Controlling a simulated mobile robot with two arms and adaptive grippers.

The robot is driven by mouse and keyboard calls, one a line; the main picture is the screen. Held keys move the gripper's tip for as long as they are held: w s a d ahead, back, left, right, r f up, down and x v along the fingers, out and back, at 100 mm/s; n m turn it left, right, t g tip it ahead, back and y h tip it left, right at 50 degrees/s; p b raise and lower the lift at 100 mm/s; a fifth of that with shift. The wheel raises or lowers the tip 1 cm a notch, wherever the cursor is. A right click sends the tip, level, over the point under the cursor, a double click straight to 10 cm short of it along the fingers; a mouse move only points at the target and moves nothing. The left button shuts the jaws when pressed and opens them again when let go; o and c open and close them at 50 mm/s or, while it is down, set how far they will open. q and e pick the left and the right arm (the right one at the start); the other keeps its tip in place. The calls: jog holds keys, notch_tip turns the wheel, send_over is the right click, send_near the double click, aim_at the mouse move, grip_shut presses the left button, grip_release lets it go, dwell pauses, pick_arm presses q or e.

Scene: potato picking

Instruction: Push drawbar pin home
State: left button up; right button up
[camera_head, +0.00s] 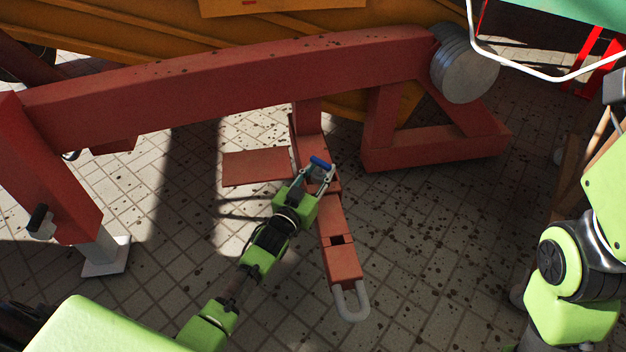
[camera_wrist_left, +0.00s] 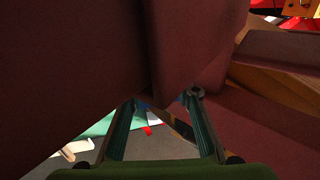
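The drawbar pin shows as a blue handle (camera_head: 320,162) at the red hitch in the middle of the head view. Its shaft is hidden, so I cannot tell how deep it sits. The red drawbar (camera_head: 333,222) slopes down from the hitch to a grey ring (camera_head: 351,301). My left gripper (camera_head: 318,176) is at the handle, with its fingers apart. The left wrist view shows both fingers (camera_wrist_left: 161,98) spread, with a bit of blue (camera_wrist_left: 144,103) by the left fingertip. I cannot tell whether they touch the handle. My right gripper is out of view.
A long red beam (camera_head: 220,75) crosses above the hitch, with a grey cylinder (camera_head: 466,65) at its right end. A red plate (camera_head: 257,167) lies left of the hitch. A red post with a white foot (camera_head: 105,258) stands at left. Tiled floor (camera_head: 430,250) is open at right.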

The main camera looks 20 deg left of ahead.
pick_arm(q)
jog(key=s+a, duration=0.1)
jog(key=s, duration=1)
jog(key=shift+s+a, duration=0.25)
jog(key=shift+s, duration=0.1)
